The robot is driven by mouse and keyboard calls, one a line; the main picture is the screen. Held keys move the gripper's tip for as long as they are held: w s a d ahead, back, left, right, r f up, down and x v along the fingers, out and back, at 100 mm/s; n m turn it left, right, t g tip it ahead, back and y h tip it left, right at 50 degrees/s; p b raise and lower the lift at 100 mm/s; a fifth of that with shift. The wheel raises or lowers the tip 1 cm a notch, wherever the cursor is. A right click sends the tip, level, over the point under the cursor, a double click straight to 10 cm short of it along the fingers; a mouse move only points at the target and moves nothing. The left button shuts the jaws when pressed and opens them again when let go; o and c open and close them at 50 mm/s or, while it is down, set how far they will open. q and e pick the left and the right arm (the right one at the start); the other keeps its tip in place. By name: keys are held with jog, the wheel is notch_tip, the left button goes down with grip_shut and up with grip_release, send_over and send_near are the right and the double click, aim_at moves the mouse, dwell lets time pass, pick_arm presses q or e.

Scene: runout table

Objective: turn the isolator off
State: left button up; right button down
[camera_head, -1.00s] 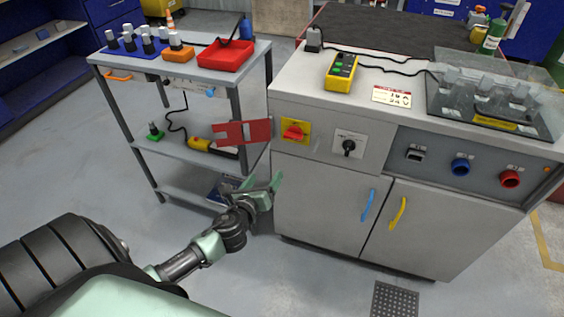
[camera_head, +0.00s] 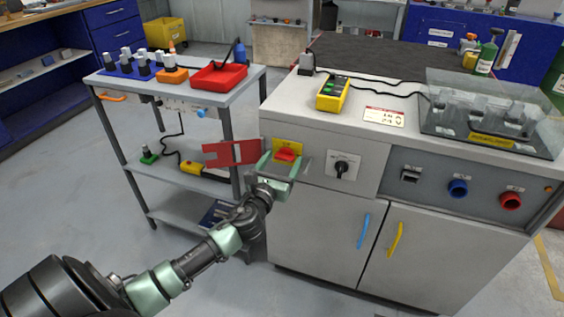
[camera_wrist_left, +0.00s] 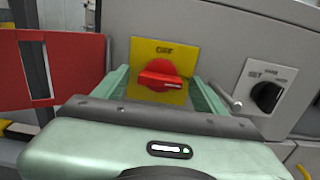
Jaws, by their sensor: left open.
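The isolator is a red rotary handle (camera_head: 286,155) on a yellow plate (camera_head: 288,143) on the front of the grey cabinet. In the left wrist view the red handle (camera_wrist_left: 161,75) lies roughly level, tilted slightly, and the yellow plate (camera_wrist_left: 180,50) has lettering above it. My left gripper (camera_head: 283,164) is open in front of the handle, with one finger on each side of it. I cannot tell if the fingers touch it. A red hinged plate with a slot (camera_head: 230,153) stands out to the left of the isolator. My right gripper is not in view.
A black selector knob (camera_head: 341,167) on a white plate is just right of the isolator. Blue (camera_head: 365,230) and yellow (camera_head: 396,239) door handles are below. A grey trolley (camera_head: 160,142) stands at left. Floor in front is clear.

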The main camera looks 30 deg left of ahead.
pick_arm(q)
jog(key=c, duration=1.4)
jog(key=shift+o, duration=0.2)
